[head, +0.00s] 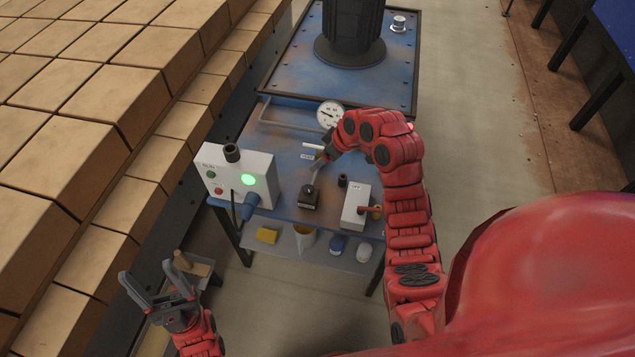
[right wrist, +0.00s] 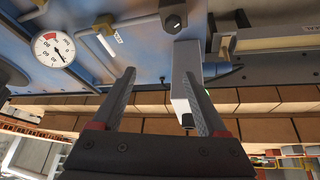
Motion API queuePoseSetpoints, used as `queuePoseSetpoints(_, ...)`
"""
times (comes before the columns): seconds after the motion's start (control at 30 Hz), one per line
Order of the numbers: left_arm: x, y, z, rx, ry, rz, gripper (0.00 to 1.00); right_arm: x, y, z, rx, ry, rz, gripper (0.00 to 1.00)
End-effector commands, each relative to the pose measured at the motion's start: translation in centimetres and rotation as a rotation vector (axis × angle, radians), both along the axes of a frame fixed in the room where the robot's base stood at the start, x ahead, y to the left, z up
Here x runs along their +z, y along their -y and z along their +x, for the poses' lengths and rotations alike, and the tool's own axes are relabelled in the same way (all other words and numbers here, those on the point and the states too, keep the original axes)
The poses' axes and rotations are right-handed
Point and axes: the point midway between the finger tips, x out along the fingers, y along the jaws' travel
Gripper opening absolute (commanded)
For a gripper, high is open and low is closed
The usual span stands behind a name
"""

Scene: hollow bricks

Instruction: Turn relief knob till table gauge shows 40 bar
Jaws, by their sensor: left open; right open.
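The round white gauge (head: 330,115) stands on the blue table (head: 285,160); it also shows in the right wrist view (right wrist: 53,50), with a red sector and a dark needle, its value too small to read surely. A black block with a round top (head: 310,196) sits near the table's front, and a small black knob (head: 342,180) is right of it. I cannot tell which is the relief knob. My right gripper (right wrist: 160,75) is open and empty, above the table near the black block. My left gripper (head: 148,271) is open and empty, left of and apart from the table.
A white control box (head: 210,166) with a lit green lamp stands at the table's left. A white box with an orange handle (head: 356,204) stands at the right. Stacked bricks (head: 105,95) fill the left.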

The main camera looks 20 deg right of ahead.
Motion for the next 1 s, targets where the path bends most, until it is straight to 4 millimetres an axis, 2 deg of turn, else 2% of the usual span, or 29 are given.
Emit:
queuePoseSetpoints(0.1,0.6,0.0,0.0,0.0,0.0,0.0,0.66,0.7,0.3,-2.0,0.056,-0.085,-0.024,0.76)
queuePoseSetpoints(0.27,0.0,0.0,0.0,0.0,0.0,0.0,0.66,0.0,0.2,-2.7,0.079,-0.119,-0.031,0.76)
queuePoseSetpoints(0.43,-1.8,0.0,0.0,0.0,0.0,0.0,0.66,-2.7,-0.5,-1.9,0.078,-0.116,-0.03,0.76)
queuePoseSetpoints(0.57,-4.2,0.0,0.0,0.0,0.0,0.0,0.66,-5.6,-1.2,-1.0,0.078,-0.113,-0.028,0.76)
queuePoseSetpoints(1.0,-1.8,0.0,0.0,0.0,0.0,0.0,0.66,-12.8,-3.4,1.4,0.077,-0.118,-0.032,0.76)
